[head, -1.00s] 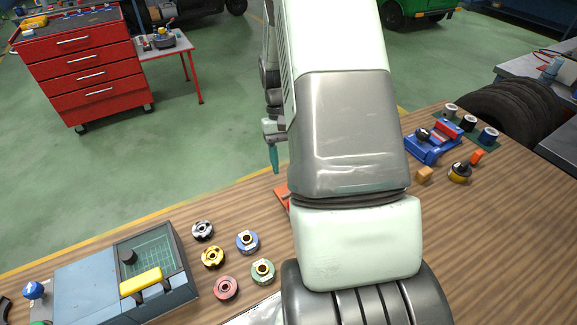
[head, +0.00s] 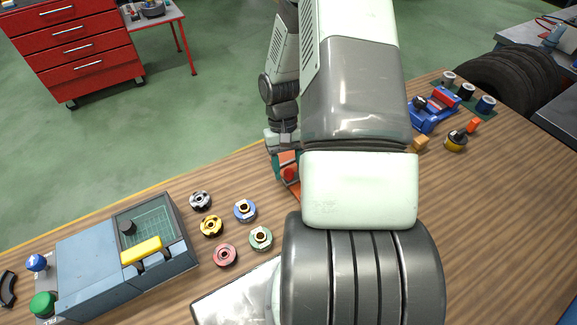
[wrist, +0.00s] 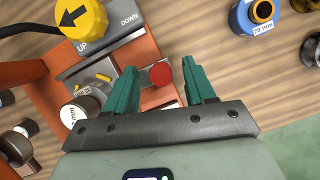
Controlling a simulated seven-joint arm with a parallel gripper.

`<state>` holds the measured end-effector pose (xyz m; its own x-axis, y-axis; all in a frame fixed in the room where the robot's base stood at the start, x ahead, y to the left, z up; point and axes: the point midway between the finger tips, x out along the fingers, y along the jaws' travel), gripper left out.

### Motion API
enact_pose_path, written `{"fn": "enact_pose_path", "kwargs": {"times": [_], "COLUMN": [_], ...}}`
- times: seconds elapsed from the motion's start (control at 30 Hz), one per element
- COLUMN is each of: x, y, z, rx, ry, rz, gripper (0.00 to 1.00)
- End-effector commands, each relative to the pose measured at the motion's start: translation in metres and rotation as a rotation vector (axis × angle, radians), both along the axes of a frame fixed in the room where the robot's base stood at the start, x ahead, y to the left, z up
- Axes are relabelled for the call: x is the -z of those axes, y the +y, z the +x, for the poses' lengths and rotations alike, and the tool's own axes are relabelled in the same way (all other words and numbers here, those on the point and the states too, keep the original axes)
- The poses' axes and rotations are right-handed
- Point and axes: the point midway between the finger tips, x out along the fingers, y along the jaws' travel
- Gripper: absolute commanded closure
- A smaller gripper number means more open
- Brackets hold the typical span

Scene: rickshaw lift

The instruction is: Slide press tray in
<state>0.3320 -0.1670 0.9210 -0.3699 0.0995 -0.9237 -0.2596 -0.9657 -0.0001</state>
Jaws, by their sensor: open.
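A blue-grey box unit (head: 92,262) lies on the bench at the left in the head view. Its right part is an open-topped tray section (head: 185,240) with a green grid floor, a black knob and a yellow handle (head: 141,250). I cannot tell for sure that this is the press tray. My gripper (wrist: 160,66) is open and empty in the wrist view. Its teal fingers straddle a red button (wrist: 161,75) on an orange unit (wrist: 135,48); contact cannot be told. In the head view my gripper (head: 284,168) is partly hidden by my arm, far right of the box.
A yellow arrow knob (wrist: 82,17) sits beside UP and DOWN marks. Several coloured rings, one blue (head: 245,211), lie between box and arm. A green button (head: 43,304) and blue knob (head: 36,262) are left of the box. A blue fixture (head: 432,112) stands right.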

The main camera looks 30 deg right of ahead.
Motion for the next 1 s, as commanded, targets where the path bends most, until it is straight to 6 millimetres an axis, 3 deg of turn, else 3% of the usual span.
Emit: {"fn": "enact_pose_path", "kwargs": {"times": [0.3,0.67,0.9,1.0], "x": [0.003,0.003,0.003,0.003], "y": [0.000,0.000,-0.001,-0.013], "z": [-0.001,-0.001,-0.001,-0.001], "rx": [0.000,0.000,0.001,0.002], "ry": [0.000,0.000,0.000,0.000], "rz": [0.000,0.000,0.000,-0.002], "gripper": [0.46,0.99,1.00,1.00]}}
